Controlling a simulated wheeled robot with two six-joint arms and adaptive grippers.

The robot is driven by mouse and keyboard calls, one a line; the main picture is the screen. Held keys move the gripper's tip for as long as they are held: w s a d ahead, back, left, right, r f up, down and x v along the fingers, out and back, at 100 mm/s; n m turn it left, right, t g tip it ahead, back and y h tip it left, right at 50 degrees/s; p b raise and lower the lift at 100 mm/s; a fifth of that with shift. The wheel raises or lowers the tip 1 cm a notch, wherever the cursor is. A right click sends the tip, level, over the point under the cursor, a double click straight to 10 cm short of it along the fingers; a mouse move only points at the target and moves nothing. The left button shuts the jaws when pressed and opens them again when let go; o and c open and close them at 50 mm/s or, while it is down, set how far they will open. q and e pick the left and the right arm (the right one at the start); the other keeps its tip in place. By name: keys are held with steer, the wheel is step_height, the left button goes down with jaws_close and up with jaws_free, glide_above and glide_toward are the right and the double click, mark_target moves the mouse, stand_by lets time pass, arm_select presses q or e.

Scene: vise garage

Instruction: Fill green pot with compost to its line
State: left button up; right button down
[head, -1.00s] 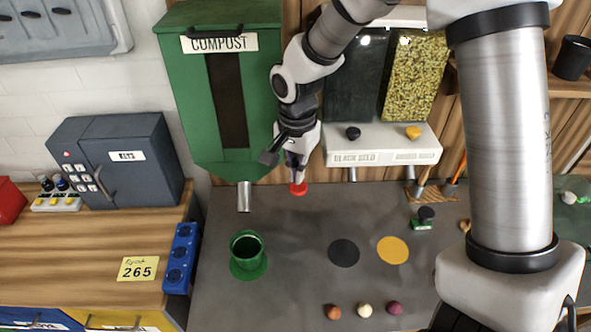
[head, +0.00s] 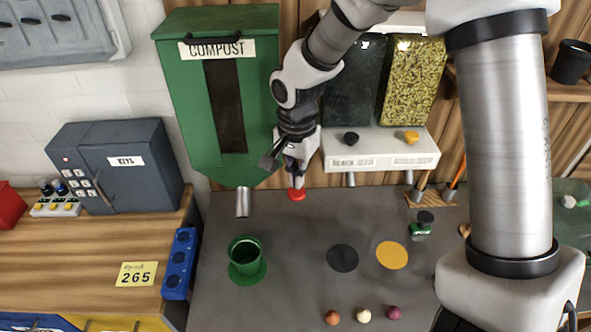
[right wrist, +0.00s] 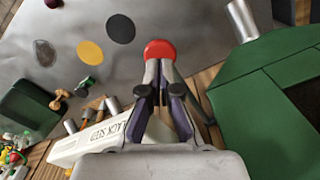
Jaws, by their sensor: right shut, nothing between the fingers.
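The green pot (head: 245,252) stands upright on a green round mat (head: 248,275) on the grey bench, in the head view. The green compost bin (head: 190,100) is on the wall behind, with a metal spout (head: 243,203) above and behind the pot. The right wrist view shows the fingertips (right wrist: 160,68) over or against the red button (right wrist: 160,49). Contact and the pot's inside cannot be made out.
A black disc (head: 342,258) and a yellow disc (head: 392,255) lie right of the pot. Several small balls (head: 364,315) are at the front. A black seed dispenser (head: 380,150) hangs right of my gripper. A blue socket strip (head: 180,263) lies left of the bench.

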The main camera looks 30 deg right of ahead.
mark_target(296, 192)
steer(key=shift+f+b, duration=2.15)
steer(key=shift+f, duration=1.25)
step_height(296, 192, up, 7)
steer(key=p, duration=0.6)
steer(key=shift+f, duration=0.15)
steer(key=shift+f+b, duration=2.15)
steer(key=shift+f, duration=1.2)
steer(key=shift+r, duration=0.25)
